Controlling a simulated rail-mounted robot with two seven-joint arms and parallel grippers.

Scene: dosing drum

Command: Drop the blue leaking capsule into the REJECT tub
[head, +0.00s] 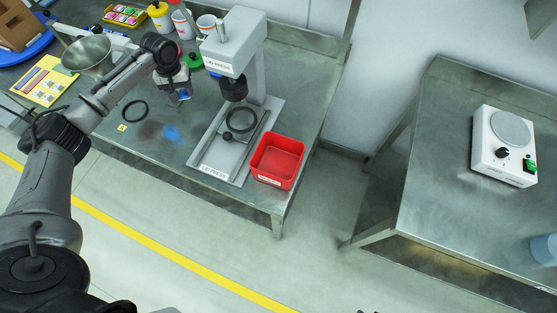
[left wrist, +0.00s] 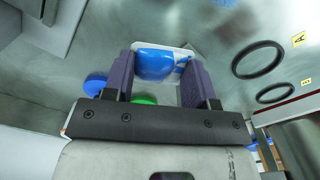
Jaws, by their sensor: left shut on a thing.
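My left gripper (head: 181,98) is above the left bench, left of the lid press. It is shut on the blue capsule (left wrist: 156,64), which shows between the two purple-grey fingers in the left wrist view with a pale part around it. In the head view only a small bit of blue shows at the fingertips. The red tub (head: 278,140) stands at the bench's front right corner, right of the press base. It looks empty, and its front label is too small to read. My right gripper is not in view.
The lid press (head: 232,50) stands between my left gripper and the red tub. A blue smear (head: 171,132) and a black ring (head: 135,111) are on the bench. A metal bowl (head: 87,56) and several tubs stand behind. A scale (head: 504,146) sits on the right bench, across a gap.

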